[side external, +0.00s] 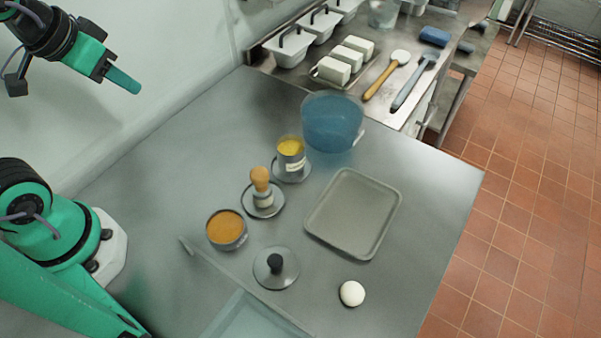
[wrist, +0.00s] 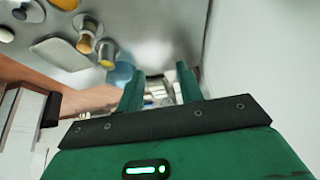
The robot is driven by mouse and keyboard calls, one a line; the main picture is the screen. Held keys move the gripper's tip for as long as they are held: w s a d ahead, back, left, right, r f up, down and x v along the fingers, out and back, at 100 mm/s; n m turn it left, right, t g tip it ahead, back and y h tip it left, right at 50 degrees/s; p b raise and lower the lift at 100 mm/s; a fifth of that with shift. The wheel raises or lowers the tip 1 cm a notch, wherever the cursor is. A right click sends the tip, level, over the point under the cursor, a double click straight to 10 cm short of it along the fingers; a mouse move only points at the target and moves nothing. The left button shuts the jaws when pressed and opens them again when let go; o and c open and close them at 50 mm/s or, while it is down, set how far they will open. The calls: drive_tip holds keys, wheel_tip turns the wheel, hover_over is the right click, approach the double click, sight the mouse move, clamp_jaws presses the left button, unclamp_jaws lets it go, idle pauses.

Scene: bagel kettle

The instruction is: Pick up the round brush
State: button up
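The round brush (side external: 261,181) has a tan wooden handle on top and a pale lower part. It stands upright on a small round metal dish (side external: 276,207) in the middle of the steel table. The brush also shows at the upper left of the wrist view (wrist: 84,42). My gripper (side external: 124,80) is raised at the upper left of the side view, well away from the brush. In the wrist view my gripper (wrist: 158,86) has its two green fingers apart with nothing held between them.
Around the brush are a bowl of orange contents (side external: 227,230), a yellow-filled cup (side external: 291,160), a black-knobbed lid (side external: 276,268) and an empty grey tray (side external: 352,215). A blue tub (side external: 332,123) stands behind. A white round item (side external: 352,293) lies at front right.

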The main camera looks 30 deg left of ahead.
idle(0.3)
drive_tip(key=o, duration=0.6)
drive_tip(key=shift+c, duration=0.2)
drive_tip(key=n+g, duration=0.5)
drive_tip(key=n, duration=0.4)
approach(256, 172)
drive_tip(key=f, duration=0.5)
drive_tip(key=shift+w+a+f, duration=0.1)
drive_tip(key=shift+w+a, duration=0.15)
drive_tip(key=shift+a, duration=0.05)
drive_tip(key=shift+d+f+g, duration=0.3)
drive_tip(key=shift+f, duration=1.3)
